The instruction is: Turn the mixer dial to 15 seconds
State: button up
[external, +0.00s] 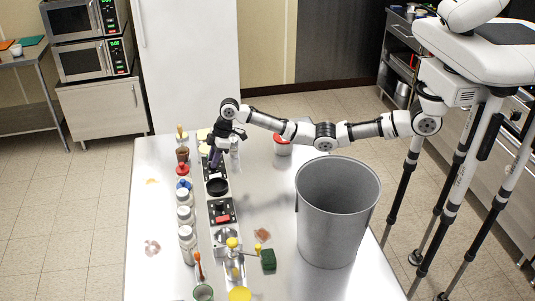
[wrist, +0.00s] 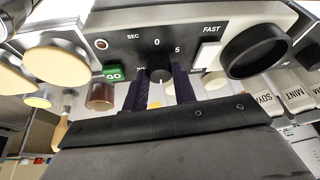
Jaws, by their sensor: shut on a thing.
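The mixer dial (wrist: 160,62) is a small dark knob on a black panel (wrist: 125,25), seen in the wrist view. The panel shows SEC, FAST and the numbers 0 and 5; a number at the dial's left is partly hidden. My gripper (wrist: 161,82) has one dark finger on each side of the knob and is shut on it. A thin pale mark shows low on the knob, but I cannot read its setting. A green GO button (wrist: 113,74) is left of the dial and a white switch (wrist: 208,56) right. In the external view my gripper (external: 214,160) hides the dial.
A black ring (wrist: 256,53) is right of the panel's switch. Jars and bottles (external: 186,218) line the left of the strip. A large grey bin (external: 335,215) stands right of it. A green sponge (external: 268,260) lies near the front.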

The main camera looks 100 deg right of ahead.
jog(key=shift+r, duration=0.1)
jog(key=o, duration=1)
jog(key=b+v, duration=0.4)
jog(key=v, duration=0.9)
jog(key=shift+r, duration=0.35)
